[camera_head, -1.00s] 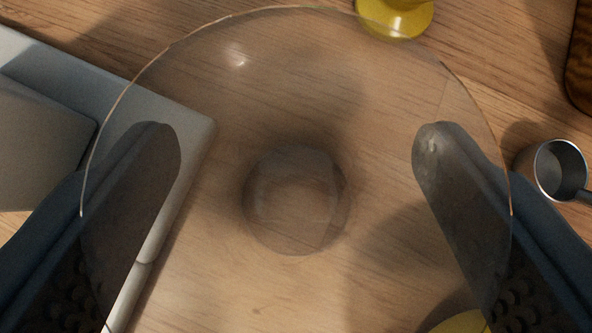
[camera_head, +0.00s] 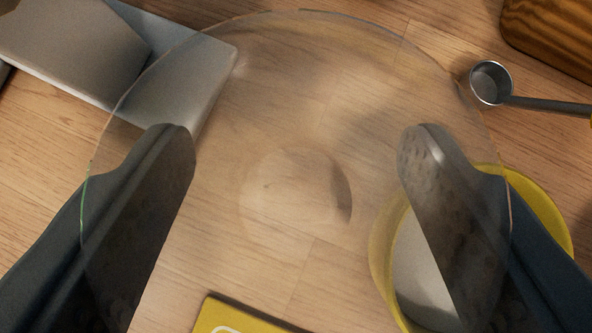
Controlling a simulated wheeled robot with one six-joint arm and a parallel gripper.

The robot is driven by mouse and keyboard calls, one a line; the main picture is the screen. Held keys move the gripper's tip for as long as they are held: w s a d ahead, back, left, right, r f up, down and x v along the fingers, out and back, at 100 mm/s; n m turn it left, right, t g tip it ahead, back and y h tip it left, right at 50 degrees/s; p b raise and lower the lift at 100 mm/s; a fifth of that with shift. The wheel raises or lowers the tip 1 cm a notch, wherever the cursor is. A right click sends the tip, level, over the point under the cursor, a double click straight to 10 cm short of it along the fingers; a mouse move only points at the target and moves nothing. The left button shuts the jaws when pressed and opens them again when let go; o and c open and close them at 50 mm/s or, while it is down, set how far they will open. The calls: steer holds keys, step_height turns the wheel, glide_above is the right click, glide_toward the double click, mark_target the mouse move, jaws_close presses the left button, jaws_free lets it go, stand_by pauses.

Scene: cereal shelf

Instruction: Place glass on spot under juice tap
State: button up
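The clear glass (camera_head: 300,60) is seen from above, its wide round rim filling the middle of the head camera view and its smaller round base showing below the centre. My gripper (camera_head: 296,145) has one dark finger on each side of the glass and is shut on it; the fingers show through the clear wall. Wooden tabletop shows through the glass. How high the base is above the table is hard to tell. No juice tap or marked spot can be made out.
A grey flat-topped object (camera_head: 185,75) lies at upper left, partly behind the rim. A yellow bowl (camera_head: 540,215) with a pale inside is at lower right, close to the right finger. A metal scoop (camera_head: 491,83), a wooden block (camera_head: 555,35) and a yellow box (camera_head: 235,318) are nearby.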

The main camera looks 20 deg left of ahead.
steer(key=s+d+r, duration=0.2)
steer(key=s+r, duration=0.1)
steer(key=s, duration=0.4)
steer(key=shift+d+r, duration=0.3)
steer(key=shift+r, duration=0.1)
steer(key=shift+a, duration=0.1)
